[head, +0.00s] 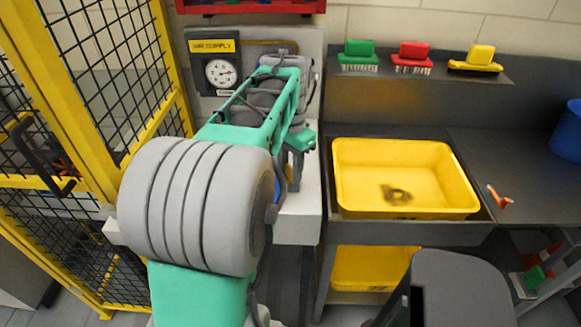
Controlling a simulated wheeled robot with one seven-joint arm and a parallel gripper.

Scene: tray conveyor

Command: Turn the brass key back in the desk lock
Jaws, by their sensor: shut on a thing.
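My arm reaches from the bottom of the head view over a pale desk (299,228) at the left of centre. My gripper (297,170) shows only in part, small and low over the desk, below the green end of my arm. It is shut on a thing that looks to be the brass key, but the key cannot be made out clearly. The desk lock is hidden, and how far the key is turned cannot be seen.
A yellow wire-mesh fence (150,60) stands close on the left. A gauge (221,72) is on the panel behind. On the right, a yellow tray (440,210) sits in a dark counter (500,150). Brushes (411,58) line the shelf; an orange-handled tool (498,197) lies right.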

